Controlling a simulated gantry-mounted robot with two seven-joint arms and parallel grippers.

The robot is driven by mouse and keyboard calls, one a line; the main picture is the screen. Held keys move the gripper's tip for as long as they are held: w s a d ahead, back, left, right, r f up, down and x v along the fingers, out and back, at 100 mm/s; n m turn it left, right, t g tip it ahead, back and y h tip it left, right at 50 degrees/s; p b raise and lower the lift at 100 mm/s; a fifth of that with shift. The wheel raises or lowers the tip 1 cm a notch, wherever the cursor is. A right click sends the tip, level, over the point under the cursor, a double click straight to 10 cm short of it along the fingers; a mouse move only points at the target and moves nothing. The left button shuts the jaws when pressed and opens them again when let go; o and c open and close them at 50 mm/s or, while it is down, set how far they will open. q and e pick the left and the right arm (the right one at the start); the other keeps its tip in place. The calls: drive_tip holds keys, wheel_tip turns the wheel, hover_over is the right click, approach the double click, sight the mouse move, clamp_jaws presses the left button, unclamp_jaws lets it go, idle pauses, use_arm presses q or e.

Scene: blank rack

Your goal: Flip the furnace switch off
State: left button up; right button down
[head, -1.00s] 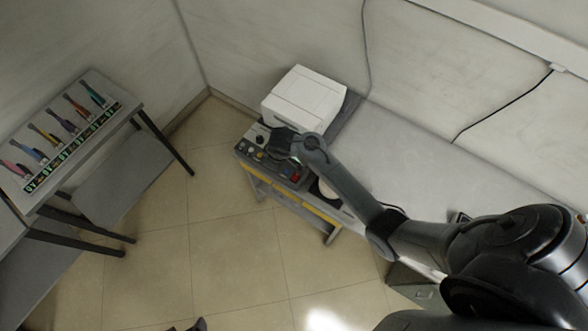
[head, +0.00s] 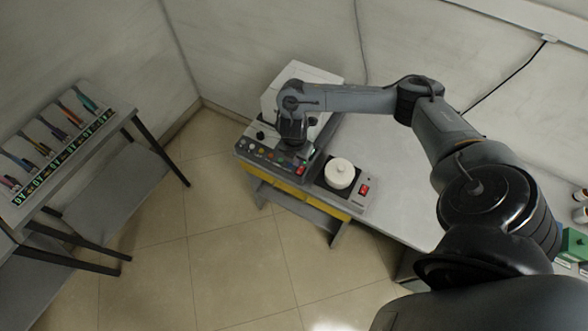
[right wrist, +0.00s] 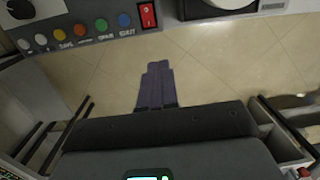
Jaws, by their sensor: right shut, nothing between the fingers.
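The furnace is a white box (head: 325,77) at the back of the bench, with a grey control panel (head: 262,152) along its front. The panel also shows in the right wrist view (right wrist: 70,45). A red rocker switch (right wrist: 148,15) sits at the right end of its row of coloured buttons. I cannot tell which way it is set. My right gripper (right wrist: 156,66) is shut and empty. In the wrist view its fingertips appear below the switch, apart from it, over the floor. In the head view the wrist (head: 293,130) hides part of the furnace front. My left gripper is out of view.
A hot plate with a white round top (head: 340,173) and its own red switch (head: 364,190) stands right of the panel. A rack of coloured tools (head: 62,125) stands on the left table. Floor (head: 220,235) between the tables is clear.

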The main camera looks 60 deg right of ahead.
drive_tip(key=shift+h, duration=0.3)
drive_tip(key=d, duration=0.1)
drive_tip(key=w+d+r, duration=0.1)
drive_tip(key=d, duration=0.1)
drive_tip(key=shift+w+d+r+b, duration=0.15)
drive_tip(key=shift+d+r+b, duration=0.15)
drive_tip(key=shift+r, duration=0.05)
drive_tip(key=b, duration=0.7)
approach(301, 167)
drive_tip(key=f, duration=0.5)
drive_tip(key=shift+s+d, duration=0.25)
drive_tip(key=shift+s, duration=0.05)
drive_tip(key=shift+w+d+f, duration=0.1)
drive_tip(key=shift+d+f, duration=0.05)
drive_tip(key=shift+f, duration=0.7)
